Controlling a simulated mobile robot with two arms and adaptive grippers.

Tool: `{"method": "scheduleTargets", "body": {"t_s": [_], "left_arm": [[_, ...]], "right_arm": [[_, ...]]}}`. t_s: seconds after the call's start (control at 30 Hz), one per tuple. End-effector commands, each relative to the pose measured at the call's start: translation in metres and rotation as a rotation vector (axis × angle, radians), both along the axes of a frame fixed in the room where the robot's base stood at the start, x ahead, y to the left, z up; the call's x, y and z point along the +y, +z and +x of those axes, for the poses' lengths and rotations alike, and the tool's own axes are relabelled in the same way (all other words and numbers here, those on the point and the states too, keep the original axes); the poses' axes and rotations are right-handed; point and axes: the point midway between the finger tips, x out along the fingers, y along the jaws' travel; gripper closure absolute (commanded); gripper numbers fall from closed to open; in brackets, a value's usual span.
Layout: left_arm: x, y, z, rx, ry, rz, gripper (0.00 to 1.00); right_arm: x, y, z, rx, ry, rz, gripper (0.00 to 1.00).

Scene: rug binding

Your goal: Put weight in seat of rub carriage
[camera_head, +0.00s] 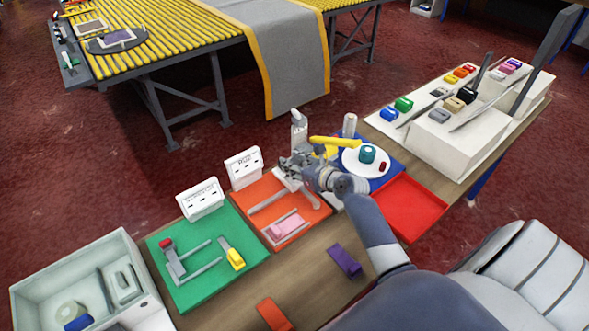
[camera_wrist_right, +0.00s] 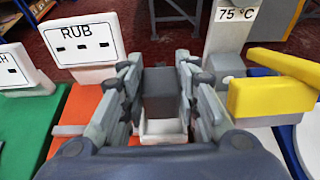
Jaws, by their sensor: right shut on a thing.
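My right gripper (camera_head: 292,167) is over the far part of the orange mat (camera_head: 318,208). In the wrist view, the right gripper (camera_wrist_right: 160,95) is shut on a dark grey block, the weight (camera_wrist_right: 160,84). A white, open-topped seat of the rub carriage (camera_wrist_right: 163,127) shows between the fingers, just below the block. I cannot tell whether the block touches the seat. In the head view the gripper hides the weight and most of the carriage. The RUB sign (camera_head: 244,167) stands behind the mat, to the gripper's left. My left gripper is not in view.
A yellow-armed device (camera_head: 335,143) and a blue mat with a white plate (camera_head: 352,165) are close on the right. A red tray (camera_head: 408,207) lies nearer. A green mat (camera_head: 190,288) and a white bin (camera_head: 142,286) are left. A purple block (camera_head: 344,261) lies in front.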

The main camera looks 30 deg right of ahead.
Motion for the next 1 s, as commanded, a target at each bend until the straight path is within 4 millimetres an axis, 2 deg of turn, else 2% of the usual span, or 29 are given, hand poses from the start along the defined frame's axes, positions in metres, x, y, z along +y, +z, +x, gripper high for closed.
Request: {"method": "scheduleTargets", "body": {"t_s": [0.1,0.17,0.57,0.6,0.67,1.0], "left_arm": [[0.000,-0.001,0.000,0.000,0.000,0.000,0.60],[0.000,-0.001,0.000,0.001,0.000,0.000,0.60],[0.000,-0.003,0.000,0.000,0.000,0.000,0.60],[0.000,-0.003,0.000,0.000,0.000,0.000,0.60],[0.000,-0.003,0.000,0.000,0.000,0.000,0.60],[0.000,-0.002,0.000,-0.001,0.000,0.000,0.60]], "right_arm": [[-0.001,-0.018,0.000,0.002,-0.001,-0.001,1.00],[0.000,-0.022,0.000,0.001,-0.001,-0.001,1.00],[0.000,-0.027,0.000,-0.002,-0.002,0.002,1.00],[0.000,-0.028,-0.001,0.002,-0.001,0.002,0.64],[0.000,-0.028,-0.001,0.002,0.000,0.001,0.50],[0.000,-0.027,-0.001,0.003,0.000,0.000,0.50]]}}
